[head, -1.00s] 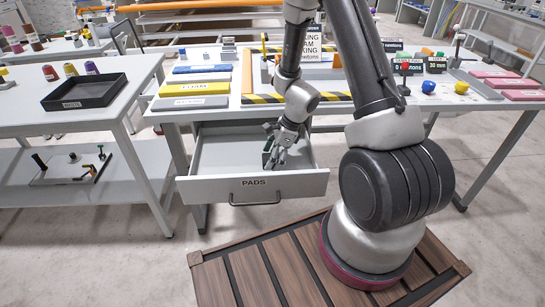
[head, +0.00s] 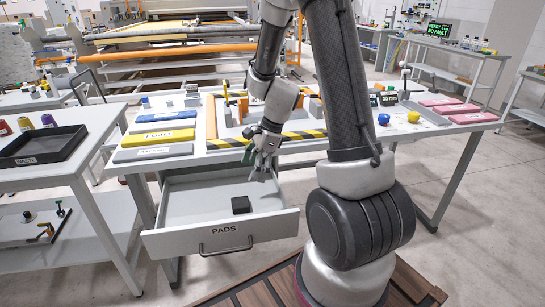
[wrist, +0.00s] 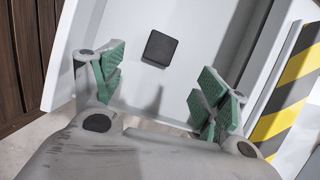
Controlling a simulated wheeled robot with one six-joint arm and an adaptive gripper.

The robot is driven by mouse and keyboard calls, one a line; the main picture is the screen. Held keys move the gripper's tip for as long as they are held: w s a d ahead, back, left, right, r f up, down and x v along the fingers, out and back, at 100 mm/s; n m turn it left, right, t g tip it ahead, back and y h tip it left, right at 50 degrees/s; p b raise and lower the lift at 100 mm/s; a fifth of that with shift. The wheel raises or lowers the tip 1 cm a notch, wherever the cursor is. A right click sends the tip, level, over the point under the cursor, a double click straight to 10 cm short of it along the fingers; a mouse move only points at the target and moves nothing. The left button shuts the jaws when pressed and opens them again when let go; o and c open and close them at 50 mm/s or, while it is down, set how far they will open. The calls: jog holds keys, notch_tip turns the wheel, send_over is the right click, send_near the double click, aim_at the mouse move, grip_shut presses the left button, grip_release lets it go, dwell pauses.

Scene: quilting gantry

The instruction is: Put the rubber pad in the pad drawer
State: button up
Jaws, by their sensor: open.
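The rubber pad (head: 241,205) is a small black square block. It lies on the floor of the open pad drawer (head: 188,240), whose front is marked PADS. The wrist view shows the pad (wrist: 160,48) flat inside the drawer (wrist: 205,30), apart from the drawer walls in view. My gripper (head: 262,165) is above the right part of the drawer, clear of the pad. In the wrist view its green-padded fingers (wrist: 160,95) are wide apart with nothing between them.
The drawer hangs below a worktable with a yellow-black striped edge (head: 300,136). Blue, yellow and grey slabs (head: 158,138) lie on its left side. A side table holds a black WASTE tray (head: 40,150). Pink slabs (head: 460,110) lie at the right.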

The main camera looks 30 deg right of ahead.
jog(key=s+r+n+t+h, duration=0.1)
jog(key=s+r+n, duration=0.35)
jog(key=r, duration=0.35)
jog(key=s+r+n, duration=0.4)
jog(key=r+n, duration=0.2)
jog(key=r, duration=0.2)
jog(key=s+d+r+n+t+h, duration=0.1)
jog(key=s+d+r+n, duration=0.1)
jog(key=s+n, duration=0.3)
jog(key=s+d+r+n+h, duration=0.2)
jog(key=s+r+n, duration=0.3)
jog(key=s, duration=0.3)
jog(key=shift+t, duration=0.4)
jog(key=shift+w+d, duration=0.1)
